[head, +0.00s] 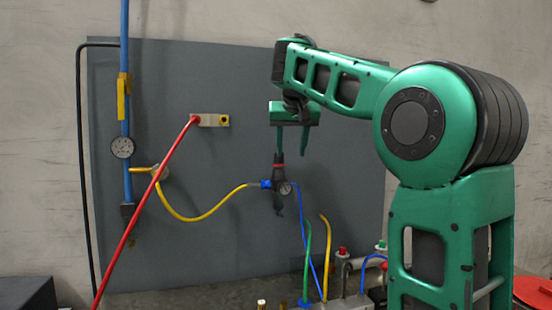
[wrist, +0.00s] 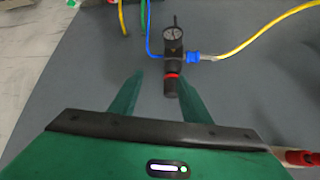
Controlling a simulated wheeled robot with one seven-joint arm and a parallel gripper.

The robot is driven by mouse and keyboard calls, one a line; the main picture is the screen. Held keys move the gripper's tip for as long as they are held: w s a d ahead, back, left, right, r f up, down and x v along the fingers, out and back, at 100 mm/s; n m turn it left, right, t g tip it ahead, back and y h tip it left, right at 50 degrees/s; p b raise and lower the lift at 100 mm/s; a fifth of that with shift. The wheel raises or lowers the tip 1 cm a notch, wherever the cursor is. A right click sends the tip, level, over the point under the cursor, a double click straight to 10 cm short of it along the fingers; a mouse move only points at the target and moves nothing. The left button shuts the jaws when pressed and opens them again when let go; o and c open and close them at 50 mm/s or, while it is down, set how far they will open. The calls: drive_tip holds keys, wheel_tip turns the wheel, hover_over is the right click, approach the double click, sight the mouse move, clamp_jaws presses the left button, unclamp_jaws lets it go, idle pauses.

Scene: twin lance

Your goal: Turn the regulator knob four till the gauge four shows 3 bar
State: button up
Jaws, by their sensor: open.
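The regulator (head: 279,187) is a dark body on the grey panel, with a red ring and a black knob. The knob (wrist: 170,89) points toward my gripper in the wrist view. My gripper (wrist: 157,77) is open and empty, just above the regulator in the head view. In the wrist view the knob lies near the right finger, off-centre between the fingers; I cannot tell whether they touch. No number four is legible.
Another gauge (head: 122,147) sits on the blue pipe at left. A red hose (head: 147,205) runs diagonally from a metal block (head: 211,120). A yellow hose (head: 205,218) and blue hose (head: 302,220) meet the regulator. Fittings and hoses stand below right.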

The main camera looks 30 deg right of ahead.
drive_tip(key=w+a+r, duration=0.2)
drive_tip(key=w+r, duration=0.1)
drive_tip(key=r, duration=0.2)
drive_tip(key=shift+t, duration=0.4)
drive_tip(key=x, duration=1)
drive_tip(key=shift+d+f, duration=0.25)
drive_tip(key=c, duration=1)
